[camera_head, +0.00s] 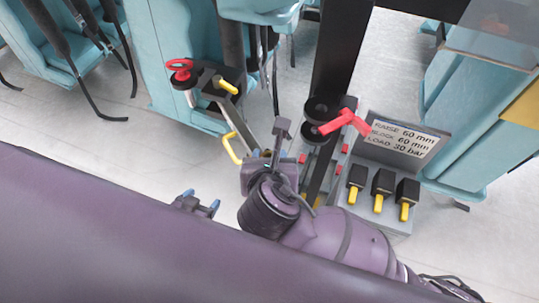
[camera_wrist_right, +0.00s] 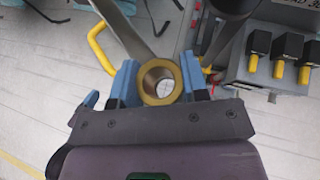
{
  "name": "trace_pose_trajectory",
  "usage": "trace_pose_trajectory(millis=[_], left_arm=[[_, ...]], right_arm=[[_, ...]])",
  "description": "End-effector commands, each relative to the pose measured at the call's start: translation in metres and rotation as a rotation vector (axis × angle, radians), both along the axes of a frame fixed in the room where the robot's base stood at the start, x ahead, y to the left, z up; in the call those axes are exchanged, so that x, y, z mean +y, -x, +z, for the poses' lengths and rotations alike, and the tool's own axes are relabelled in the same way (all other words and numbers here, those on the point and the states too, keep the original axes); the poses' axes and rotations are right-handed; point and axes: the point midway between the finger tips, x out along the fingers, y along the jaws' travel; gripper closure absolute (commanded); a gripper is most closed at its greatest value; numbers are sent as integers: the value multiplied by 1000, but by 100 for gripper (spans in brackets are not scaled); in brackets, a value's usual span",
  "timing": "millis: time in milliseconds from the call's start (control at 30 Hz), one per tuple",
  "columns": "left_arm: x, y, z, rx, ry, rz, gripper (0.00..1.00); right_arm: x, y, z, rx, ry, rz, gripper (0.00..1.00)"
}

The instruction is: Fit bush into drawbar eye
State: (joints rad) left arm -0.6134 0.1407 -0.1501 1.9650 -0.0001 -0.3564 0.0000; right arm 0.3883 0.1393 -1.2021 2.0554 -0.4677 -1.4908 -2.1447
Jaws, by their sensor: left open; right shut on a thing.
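The bush is a brass-coloured ring (camera_wrist_right: 159,82), gripped between the blue fingers of my right gripper (camera_wrist_right: 157,84) in the right wrist view. Its bore faces the camera, and pale floor shows through it. The grey drawbar (camera_wrist_right: 122,28) runs down towards the bush from above. The drawbar's eye is hidden, so I cannot tell whether the bush touches it. In the head view the drawbar (camera_head: 240,118) runs down to my right gripper (camera_head: 262,160), which hides its end. My left gripper (camera_head: 199,203) is open and empty, lower left of the right one.
A yellow handle (camera_head: 231,149) sits beside the drawbar. A red knob (camera_head: 179,68) and a red lever (camera_head: 344,123) stand behind. A grey box with yellow-tipped levers (camera_head: 378,190) and a sign (camera_head: 402,142) stands to the right. Teal coaster cars surround the pale floor.

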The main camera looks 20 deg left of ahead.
Motion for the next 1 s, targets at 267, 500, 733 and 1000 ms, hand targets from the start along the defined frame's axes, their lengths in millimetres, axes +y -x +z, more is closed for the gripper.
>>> trace_pose_trajectory(millis=[267,500,733,1000], left_arm=[[0,0,0,0,0,0,30],[0,0,0,0,0,0,30],[0,0,0,1,0,0,30],[0,1,-2,2,0,0,30]], right_arm=[[0,0,-6,1,1,-1,88],[0,0,-9,1,0,0,47],[-1,0,-10,3,2,-2,29],[-1,0,-11,4,4,-2,29]])
